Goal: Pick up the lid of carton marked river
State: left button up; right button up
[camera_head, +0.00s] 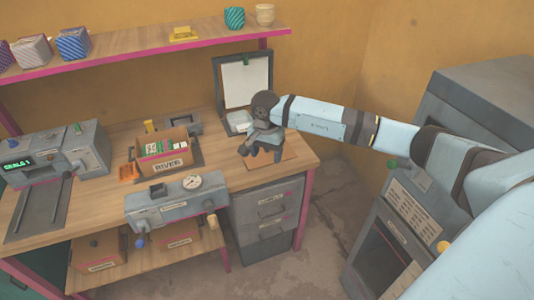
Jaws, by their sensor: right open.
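The carton marked RIVER (166,168) stands open on the bench, left of centre, with white and green items showing inside. My right gripper (266,156) is open and points down at the right end of the bench. It is over a flat brown piece (284,165); I cannot tell whether this is the lid or a mat, or whether the fingers touch it. My left gripper is not in view.
A grey device with a gauge (176,202) sits at the bench's front edge, and a machine with a green display (45,158) at the left. An upright frame with a white sheet (245,84) stands behind my gripper. Closed cartons (98,252) lie on the lower shelf.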

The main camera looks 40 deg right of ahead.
aim_at(265, 157)
jog(key=i+l, duration=0.8)
jog(key=l, duration=0.1)
